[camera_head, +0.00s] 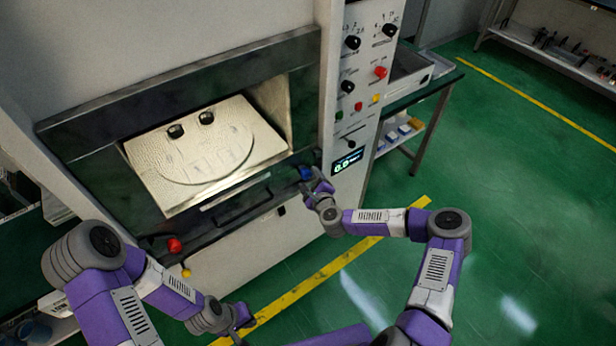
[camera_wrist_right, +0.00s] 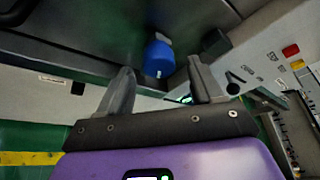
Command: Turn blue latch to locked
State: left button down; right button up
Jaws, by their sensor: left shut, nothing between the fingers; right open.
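The blue latch (camera_head: 306,173) is a small blue knob at the lower right corner of the microwave generator's front. In the right wrist view the blue latch (camera_wrist_right: 158,58) shows as a rounded blue piece beyond the fingertips, between them in the picture. My right gripper (camera_head: 318,186) is at the latch's lower right in the head view. In the right wrist view my right gripper (camera_wrist_right: 160,78) is open, with nothing held. Whether a finger touches the latch I cannot tell. My left gripper (camera_head: 240,325) is shut and empty, low in the head view, away from the machine.
The generator's chamber holds a pale plate (camera_head: 205,150) with two dark knobs. A control panel (camera_head: 362,85) with knobs and buttons rises right of the latch. A red knob (camera_head: 175,245) sits at the lower left. Green floor (camera_head: 520,180) is open to the right.

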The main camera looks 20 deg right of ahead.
jog(key=shift+x, duration=1.35)
jog(key=c, duration=1.1)
jog(key=shift+o, duration=0.2)
jog(key=shift+f+n+t+h+b, duration=0.2)
jog(key=shift+n+t+h+b, duration=0.35)
jog(key=shift+n+b, duration=1.1)
jog(key=n+t+b, duration=0.1)
jog(key=n+b, duration=0.2)
jog(key=b, duration=0.2)
jog(key=n+t+b, duration=0.2)
jog(key=n+b, duration=0.2)
jog(key=b, duration=0.1)
jog(key=n+t+b, duration=0.1)
jog(key=n+b, duration=0.3)
jog(key=b, duration=0.1)
jog(key=shift+t+y, duration=0.25)
jog(key=shift+t, duration=0.1)
jog(key=shift+r+n+t+y+b, duration=0.1)
jog(key=shift+n+t+y+b, duration=0.3)
jog(key=shift+n+b, duration=0.95)
